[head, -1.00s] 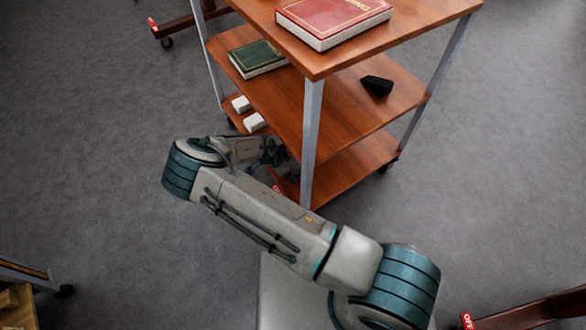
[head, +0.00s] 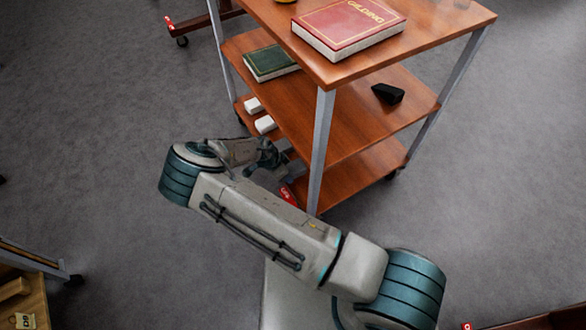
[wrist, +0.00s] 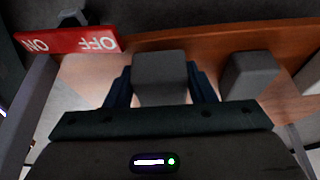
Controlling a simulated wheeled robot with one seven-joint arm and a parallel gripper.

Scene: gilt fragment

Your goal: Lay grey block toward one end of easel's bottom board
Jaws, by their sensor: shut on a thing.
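In the wrist view my gripper (wrist: 160,88) is shut on a grey block (wrist: 160,72), with a dark finger on each side of it. The block is at the edge of a wooden shelf; I cannot tell whether it touches the board. A second grey block (wrist: 249,74) sits on the shelf to the right, apart from my gripper. I cannot identify the easel's bottom board for certain.
The wooden trolley (head: 330,73) has metal posts and bears a red book (head: 348,28), a green book (head: 270,62) and a black wedge (head: 388,93). A red-brown wheeled beam (head: 202,22) stands at upper left. Grey floor (head: 90,130) is clear at left.

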